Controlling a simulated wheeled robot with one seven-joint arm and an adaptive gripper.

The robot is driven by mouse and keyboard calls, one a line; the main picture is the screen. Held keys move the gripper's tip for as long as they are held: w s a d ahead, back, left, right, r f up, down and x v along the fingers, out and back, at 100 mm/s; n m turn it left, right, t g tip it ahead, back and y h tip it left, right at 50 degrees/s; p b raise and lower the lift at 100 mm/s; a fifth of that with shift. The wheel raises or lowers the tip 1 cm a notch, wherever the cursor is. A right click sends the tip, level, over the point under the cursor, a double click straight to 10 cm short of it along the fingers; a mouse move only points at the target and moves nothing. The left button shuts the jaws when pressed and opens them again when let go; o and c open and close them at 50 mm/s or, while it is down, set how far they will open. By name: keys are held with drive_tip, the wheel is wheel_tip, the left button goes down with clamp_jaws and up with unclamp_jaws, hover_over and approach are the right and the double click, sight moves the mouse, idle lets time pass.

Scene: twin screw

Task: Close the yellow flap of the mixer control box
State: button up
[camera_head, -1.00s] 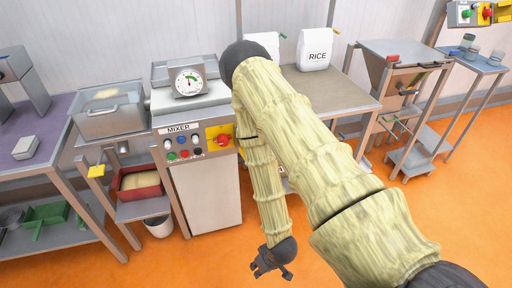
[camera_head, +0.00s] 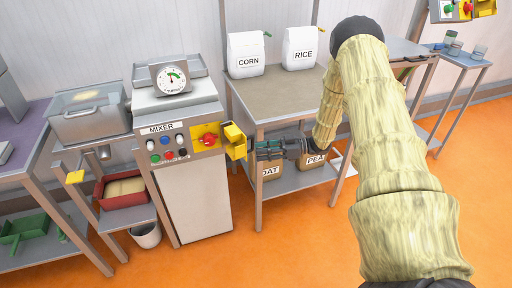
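The mixer control box (camera_head: 178,147) is a grey panel under a MIXER label, with coloured buttons and a yellow plate carrying a red knob (camera_head: 208,139) at its right end. The yellow flap (camera_head: 235,141) stands open, swung out at the right edge of the box, leaving the red knob uncovered. My gripper (camera_head: 256,149) is just right of the flap, pointing left, with its fingertips close to the flap's outer side. I cannot tell whether they touch it, nor whether the fingers are open or shut.
A table (camera_head: 275,98) behind my arm holds a CORN bag (camera_head: 246,55) and a RICE bag (camera_head: 300,48), with more bags on its lower shelf. A dial gauge (camera_head: 172,77) sits above the mixer. A red bin (camera_head: 124,191) is at lower left. Orange floor is free in front.

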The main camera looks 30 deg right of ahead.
drive_tip(key=s+d+r+n+g+y+b, duration=0.1)
drive_tip(key=s+d+r+n+g+y, duration=0.25)
drive_tip(key=d+r, duration=0.3)
drive_tip(key=x, duration=1)
drive_tip(key=shift+a+f+h, duration=0.3)
drive_tip(key=shift+f+h, duration=0.15)
drive_tip(key=shift+n, duration=0.25)
clamp_jaws()
